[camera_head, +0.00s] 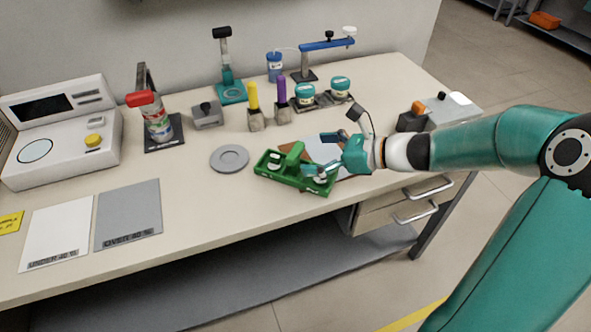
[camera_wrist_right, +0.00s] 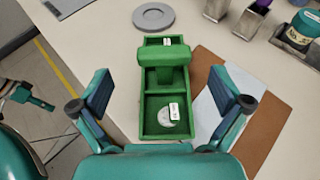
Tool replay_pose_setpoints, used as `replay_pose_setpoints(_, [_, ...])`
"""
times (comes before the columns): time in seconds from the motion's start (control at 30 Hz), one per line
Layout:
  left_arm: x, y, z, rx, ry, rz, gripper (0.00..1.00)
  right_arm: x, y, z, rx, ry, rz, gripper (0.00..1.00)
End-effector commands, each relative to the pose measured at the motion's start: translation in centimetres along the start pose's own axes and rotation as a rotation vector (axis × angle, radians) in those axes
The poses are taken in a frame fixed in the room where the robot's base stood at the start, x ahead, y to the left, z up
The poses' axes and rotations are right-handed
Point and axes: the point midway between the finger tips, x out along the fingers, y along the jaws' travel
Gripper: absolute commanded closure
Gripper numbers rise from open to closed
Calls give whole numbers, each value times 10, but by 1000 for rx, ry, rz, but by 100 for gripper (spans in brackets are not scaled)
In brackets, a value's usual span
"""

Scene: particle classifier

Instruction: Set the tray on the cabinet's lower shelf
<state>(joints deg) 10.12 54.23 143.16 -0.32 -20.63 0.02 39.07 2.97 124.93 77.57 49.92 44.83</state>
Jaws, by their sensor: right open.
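The green tray (camera_head: 268,173) stands on the bench near its front edge, with a raised green handle (camera_wrist_right: 165,55) across it. In the right wrist view, a compartment of the tray holds a pale round piece (camera_wrist_right: 170,116) with a white tag. My right gripper (camera_head: 325,170) is at the tray's right end in the head view. In the wrist view its fingers (camera_wrist_right: 166,97) are open, one on each side of the tray, with gaps between. I cannot make out a cabinet with certainty.
A brown board with a pale sheet (camera_wrist_right: 258,115) lies right of the tray. A grey disc (camera_head: 230,158) lies left of it. Drawers (camera_head: 405,203) and a low grey shelf (camera_head: 230,290) are under the bench.

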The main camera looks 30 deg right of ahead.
Motion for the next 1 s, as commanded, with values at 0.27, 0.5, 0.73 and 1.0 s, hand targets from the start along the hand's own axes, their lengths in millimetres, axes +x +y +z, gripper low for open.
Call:
replay_pose_setpoints(0.27, [2,-1,0,0,0,0,60,21,-2,-2,2,0,4,0])
replay_pose_setpoints(0.5, [4,-1,0,0,0,0,60,52,-5,-4,0,0,2,0])
replay_pose_setpoints(0.73, [4,-1,0,0,0,0,60,57,-5,-4,1,0,-1,0])
replay_pose_setpoints(1.0, [4,-1,0,0,0,0,60,56,-5,-4,1,0,-1,33])
